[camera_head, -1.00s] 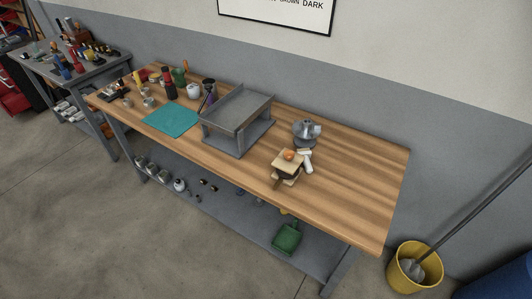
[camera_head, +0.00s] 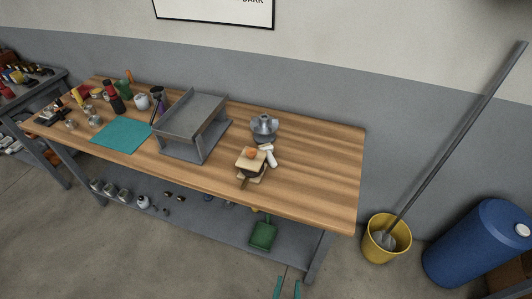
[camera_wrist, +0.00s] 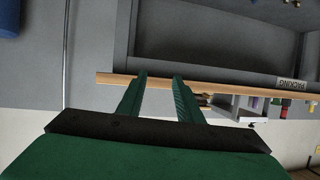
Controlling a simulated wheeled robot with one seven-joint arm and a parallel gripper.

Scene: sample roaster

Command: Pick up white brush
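A small white object (camera_head: 268,152), which looks like the white brush, lies on the wooden workbench (camera_head: 310,178), right of the metal stand. It rests against or beside a stack of pale blocks (camera_head: 250,160) with an orange item on top. Its bristles are too small to make out. My gripper (camera_head: 287,290) shows only its green fingertips at the bottom edge of the head view, in front of and below the bench, far from the white object. In the wrist view my gripper (camera_wrist: 160,80) is open, with nothing between its fingers. The white object is not identifiable there.
A grey metal stand (camera_head: 190,125) and a silver pot (camera_head: 264,127) flank the white object. A teal mat (camera_head: 121,135) and several bottles are at the left. A yellow bucket (camera_head: 386,240) with a long pole and a blue barrel (camera_head: 478,245) stand right. The bench's right end is clear.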

